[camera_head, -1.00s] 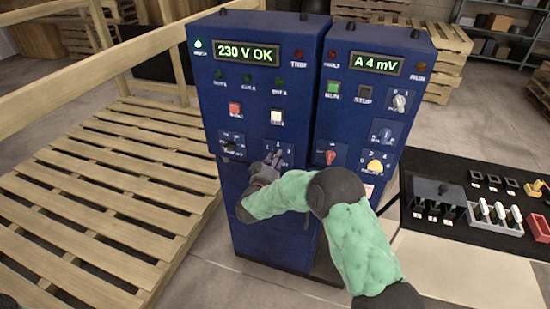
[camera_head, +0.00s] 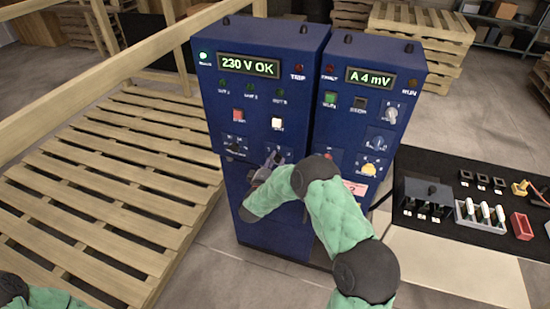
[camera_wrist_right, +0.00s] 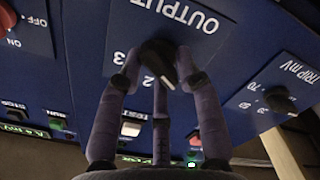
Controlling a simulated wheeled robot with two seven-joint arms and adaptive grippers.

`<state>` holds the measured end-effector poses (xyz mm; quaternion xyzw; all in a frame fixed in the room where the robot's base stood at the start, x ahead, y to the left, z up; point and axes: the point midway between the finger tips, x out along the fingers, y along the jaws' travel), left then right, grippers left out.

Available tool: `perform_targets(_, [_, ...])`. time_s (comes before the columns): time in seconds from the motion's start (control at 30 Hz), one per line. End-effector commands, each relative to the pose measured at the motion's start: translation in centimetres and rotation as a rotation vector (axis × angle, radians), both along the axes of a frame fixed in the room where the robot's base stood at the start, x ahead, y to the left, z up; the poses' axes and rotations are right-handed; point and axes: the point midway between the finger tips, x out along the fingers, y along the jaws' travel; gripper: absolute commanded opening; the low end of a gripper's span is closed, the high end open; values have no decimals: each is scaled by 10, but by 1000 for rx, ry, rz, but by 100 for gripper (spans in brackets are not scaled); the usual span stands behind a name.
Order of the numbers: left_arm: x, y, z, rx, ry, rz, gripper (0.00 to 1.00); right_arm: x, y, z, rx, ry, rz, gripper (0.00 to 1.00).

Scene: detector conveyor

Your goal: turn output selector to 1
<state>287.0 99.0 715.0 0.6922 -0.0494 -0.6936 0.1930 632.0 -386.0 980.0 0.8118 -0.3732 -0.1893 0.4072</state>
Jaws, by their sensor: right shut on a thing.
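The output selector is a black knob (camera_wrist_right: 158,58) on a blue plate lettered OUTPUT, upside down in the right wrist view. The digits 2 and 3 show beside it; the 1 is not visible there. A pale mark on the knob points down and slightly right, just beside the 2. My right gripper (camera_wrist_right: 160,70) is shut on the knob, its fingers around it. In the head view the right gripper (camera_head: 271,163) is at the front of the left blue cabinet (camera_head: 235,190), hiding the knob. My left gripper is out of view; only part of its arm shows at lower left.
A trip knob (camera_head: 236,147) sits left of the output selector, with a red button (camera_head: 238,115) and a white button (camera_head: 277,123) above. A second blue cabinet (camera_head: 345,115) stands at right. A black mat (camera_head: 430,165) with parts lies beyond it; a pallet (camera_head: 110,190) is at left.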

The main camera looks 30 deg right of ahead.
Motion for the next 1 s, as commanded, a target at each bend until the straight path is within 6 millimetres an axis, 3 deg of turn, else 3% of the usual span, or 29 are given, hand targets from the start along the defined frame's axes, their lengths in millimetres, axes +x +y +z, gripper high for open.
perform_targets(0.3, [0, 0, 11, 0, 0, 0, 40, 1, -3, 6, -79, 76, -7, 3])
perform_targets(0.83, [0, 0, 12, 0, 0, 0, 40, 2, -3, 8, -94, 87, -7, 3])
perform_targets(0.87, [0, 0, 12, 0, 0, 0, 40, 2, -3, 8, -94, 87, -7, 44])
perform_targets(1.0, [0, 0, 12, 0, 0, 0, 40, 2, -2, 6, -92, 90, -6, 48])
